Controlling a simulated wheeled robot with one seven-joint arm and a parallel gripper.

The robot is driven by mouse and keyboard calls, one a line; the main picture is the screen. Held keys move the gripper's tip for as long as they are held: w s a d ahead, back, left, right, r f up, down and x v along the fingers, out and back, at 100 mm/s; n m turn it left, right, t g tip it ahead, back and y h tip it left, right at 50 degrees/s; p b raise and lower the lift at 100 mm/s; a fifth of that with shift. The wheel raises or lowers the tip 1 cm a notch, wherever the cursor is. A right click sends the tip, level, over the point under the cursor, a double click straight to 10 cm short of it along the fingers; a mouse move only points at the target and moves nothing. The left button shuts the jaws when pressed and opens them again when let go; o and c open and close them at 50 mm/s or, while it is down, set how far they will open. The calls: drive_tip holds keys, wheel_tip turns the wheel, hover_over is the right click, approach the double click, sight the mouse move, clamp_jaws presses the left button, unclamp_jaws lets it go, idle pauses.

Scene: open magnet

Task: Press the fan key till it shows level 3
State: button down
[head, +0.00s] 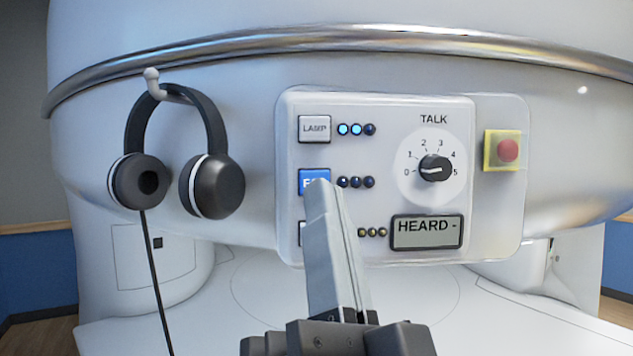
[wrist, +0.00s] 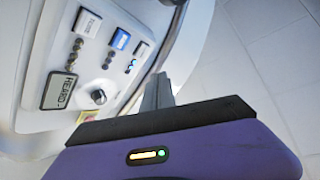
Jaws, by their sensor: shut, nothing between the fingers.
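The blue fan key (head: 314,181) is in the middle of the left column of the panel (head: 385,115). Its label is mostly hidden behind my gripper tip. It also shows as a blue key in the wrist view (wrist: 120,39). The row of lights beside it (head: 356,182) looks dark, with only small glints. My gripper (head: 318,186) is shut and empty, its tip overlapping the key's lower edge in the head view. In the wrist view my gripper (wrist: 160,80) shows apart from the blue key, so I cannot confirm contact.
Above is the lamp key (head: 314,129) with two lights lit. A third key (head: 302,233) is mostly hidden by my gripper. The talk dial (head: 434,168), heard display (head: 426,231) and red button (head: 508,149) are to the right. Headphones (head: 212,187) hang at left.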

drive_tip(key=shift+w, duration=0.1)
drive_tip(key=w+a+p, duration=0.1)
drive_tip(key=w+p, duration=0.3)
drive_tip(key=w, duration=0.4)
drive_tip(key=shift+w+a, duration=0.15)
drive_tip(key=shift+w, duration=0.1)
drive_tip(key=shift+w, duration=0.1)
idle(2.0)
drive_tip(key=shift+w, duration=0.3)
drive_tip(key=shift+w+a, duration=0.15)
drive_tip(key=shift+w, duration=0.35)
idle(0.8)
drive_tip(key=shift+s, duration=0.1)
drive_tip(key=shift+s+b, duration=0.7)
drive_tip(key=shift+s, duration=0.1)
